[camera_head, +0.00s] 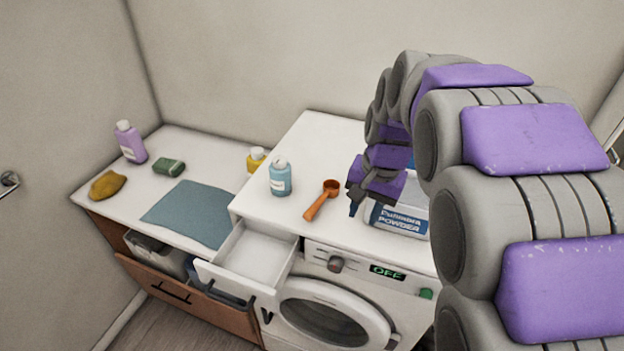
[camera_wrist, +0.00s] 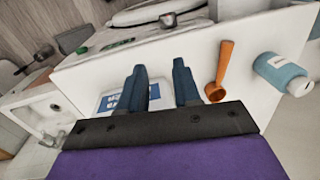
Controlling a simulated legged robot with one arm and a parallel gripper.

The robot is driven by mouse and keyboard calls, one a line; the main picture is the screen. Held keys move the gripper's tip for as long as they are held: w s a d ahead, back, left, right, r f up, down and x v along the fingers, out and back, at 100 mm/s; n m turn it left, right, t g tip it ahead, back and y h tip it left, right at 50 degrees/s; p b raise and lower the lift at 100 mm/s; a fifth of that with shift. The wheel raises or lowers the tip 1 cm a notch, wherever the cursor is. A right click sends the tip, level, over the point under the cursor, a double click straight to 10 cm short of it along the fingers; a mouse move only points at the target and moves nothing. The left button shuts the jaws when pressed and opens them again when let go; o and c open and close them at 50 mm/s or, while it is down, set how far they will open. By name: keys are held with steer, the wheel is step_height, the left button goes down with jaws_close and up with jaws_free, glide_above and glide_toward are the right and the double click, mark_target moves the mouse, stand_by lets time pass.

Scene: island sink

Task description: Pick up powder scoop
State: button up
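An orange powder scoop (camera_head: 321,200) lies on the white top of the washing machine (camera_head: 300,152), its bowl toward the back and its handle toward the front. In the wrist view the scoop (camera_wrist: 221,72) is just right of the fingers, with its bowl near the right finger. The scoop is apart from the fingers.
A powder box (camera_head: 400,220) stands right of the scoop, partly behind my gripper. A blue bottle (camera_head: 280,178) stands left of it. The detergent drawer (camera_head: 250,256) is pulled out in front. A lower counter on the left holds a cloth (camera_head: 190,213), sponges and bottles.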

steer(key=w+a+r+p, duration=0.2)
steer(key=w+r+p, duration=0.2)
steer(key=w+r, duration=0.3)
steer(key=m+p, duration=0.1)
glide_above(320, 201)
steer(key=s, duration=0.2)
step_height(320, 201, down, 6)
steer(key=shift+t+y, duration=0.3)
steer(key=shift+y, duration=0.2)
steer(key=d+f, duration=0.1)
steer(key=f, duration=0.3)
steer(key=w+d+f, duration=0.1)
steer(key=f, duration=0.1)
steer(key=shift+d+f, duration=0.1)
steer(key=shift+d, duration=0.25)
steer(key=a+f, duration=0.1)
steer(key=a, duration=0.1)
steer(key=a+f, duration=0.1)
steer(key=f, duration=0.1)
steer(key=shift+w+a+f+p, duration=0.2)
steer(key=shift+w+a+p, duration=0.1)
steer(key=shift+w+a, duration=0.05)
steer(key=d+f, duration=0.2)
steer(key=shift+s+d+f, duration=0.2)
steer(key=shift+s+f, duration=0.1)
steer(key=shift+f, duration=0.1)
steer(key=shift+r, duration=0.1)
steer(key=shift+w+a, duration=0.4)
steer(key=shift+a, duration=0.25)
jaws_close()
